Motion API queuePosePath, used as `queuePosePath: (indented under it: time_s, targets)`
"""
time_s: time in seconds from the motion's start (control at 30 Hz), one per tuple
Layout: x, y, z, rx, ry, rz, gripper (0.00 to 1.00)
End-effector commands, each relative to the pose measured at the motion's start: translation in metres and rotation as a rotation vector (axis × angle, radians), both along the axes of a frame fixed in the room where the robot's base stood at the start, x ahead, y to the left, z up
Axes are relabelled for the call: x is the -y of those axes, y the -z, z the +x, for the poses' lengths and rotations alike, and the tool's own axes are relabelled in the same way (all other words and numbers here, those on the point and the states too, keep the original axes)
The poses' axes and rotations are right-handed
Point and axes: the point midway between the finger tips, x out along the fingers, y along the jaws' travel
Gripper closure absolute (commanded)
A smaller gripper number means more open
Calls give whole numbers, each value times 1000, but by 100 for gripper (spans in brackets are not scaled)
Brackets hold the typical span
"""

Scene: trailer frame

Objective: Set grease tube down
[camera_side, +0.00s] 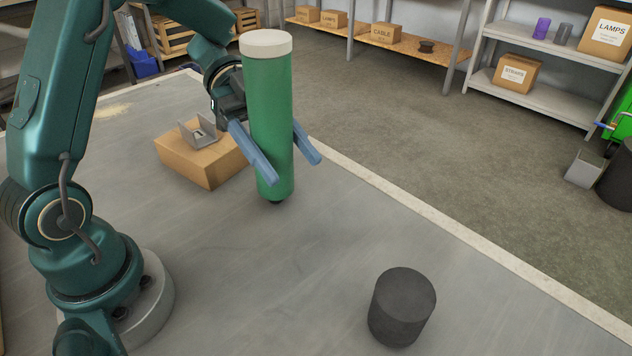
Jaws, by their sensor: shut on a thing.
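The grease tube (270,110) is a tall green cylinder with a white cap on top and a small dark tip at the bottom. It is upright. My gripper (282,158) has its blue fingers on either side of the tube's lower half and is shut on it. The tube's tip is over the grey table (290,290); I cannot tell whether it touches the surface.
A cardboard box (205,160) with a grey metal bracket (198,133) on it stands left of the tube. A black cylinder (402,308) stands at the front right. The table between them is clear. A pale edge strip (440,224) bounds the table. Shelves with boxes stand beyond.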

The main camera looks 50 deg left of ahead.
Motion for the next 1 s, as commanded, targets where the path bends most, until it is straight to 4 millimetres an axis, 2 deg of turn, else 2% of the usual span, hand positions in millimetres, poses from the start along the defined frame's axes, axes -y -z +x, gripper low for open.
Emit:
queuePosePath:
  time_s: [0.03,0.13,0.27,0.37,0.47,0.8,1.0]
  targets:
    - [-11,-1,15,4,-84,-4,100]
    - [-32,-3,36,13,-215,-13,100]
    - [-50,-4,46,21,-295,-21,100]
    - [-49,0,47,18,-310,-23,100]
    - [-35,8,47,15,-308,-23,100]
    - [36,51,53,14,-304,-21,100]
    - [59,65,56,18,-309,-21,100]
